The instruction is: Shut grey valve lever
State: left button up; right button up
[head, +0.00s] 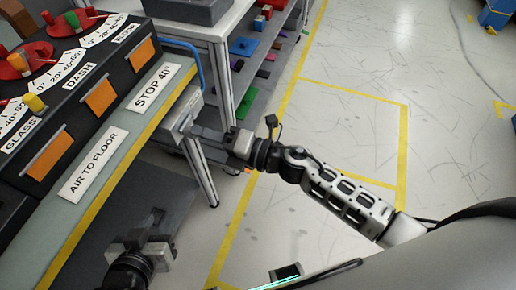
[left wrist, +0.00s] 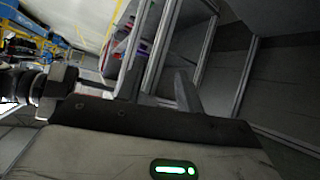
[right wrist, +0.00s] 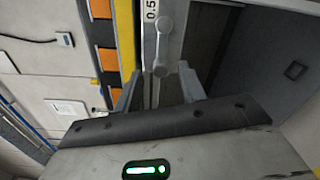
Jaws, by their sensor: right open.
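The grey valve lever (right wrist: 162,46) shows in the right wrist view, a short bar with rounded ends on a light grey panel beside a "0.5" label. It lies ahead of my right gripper (right wrist: 160,90), between the lines of its two fingers. The fingers are open, and I cannot tell whether either touches the lever. In the head view my right gripper (head: 207,143) is at the console's right end, where the lever is hard to make out. My left gripper (head: 152,222) is low in front of the console; the left wrist view shows its fingers (left wrist: 158,86) apart and empty.
The console (head: 115,150) has a yellow front edge, orange flaps (head: 101,96) and dials with coloured levers (head: 33,102). A shelf rack (head: 245,75) with coloured parts stands behind my right gripper. Yellow-lined floor (head: 345,118) on the right is open.

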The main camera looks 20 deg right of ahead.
jog(key=b+v, duration=0.1)
jog(key=v, duration=1.1)
jog(key=shift+d+b, duration=0.2)
jog(key=shift+b, duration=0.1)
jog(key=shift+s, duration=0.1)
